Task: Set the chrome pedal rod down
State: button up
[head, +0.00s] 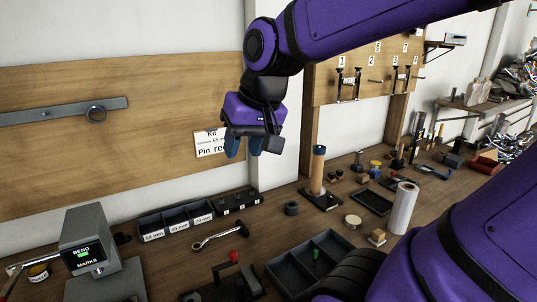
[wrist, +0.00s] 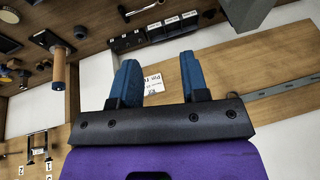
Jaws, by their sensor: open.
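My gripper (head: 244,147) is open and empty, raised in front of the back wall with its blue fingers pointing down. In the wrist view its two fingers (wrist: 157,75) stand apart with nothing between them. I cannot pick out the chrome pedal rod for certain. A shiny metal tool with a ring end (head: 221,236) lies on the bench, below and left of my gripper. Black brackets (head: 347,84) hang on the numbered board (head: 325,93) to the right; whether a chrome rod rests in them is too small to tell.
A wooden post on a black base (head: 318,170) stands right of my gripper. Labelled bins (head: 176,222), a divided dark tray (head: 310,262), a white roll (head: 402,208) and a BEND MARKS device (head: 88,250) crowd the bench (head: 285,225). A paper label (head: 208,143) is behind my gripper.

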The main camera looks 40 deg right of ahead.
jog(key=s+n+h, duration=0.1)
jog(key=s+n, duration=0.2)
jog(key=s, duration=0.4)
jog(key=shift+a+r+t, duration=0.2)
jog(key=shift+t, duration=0.2)
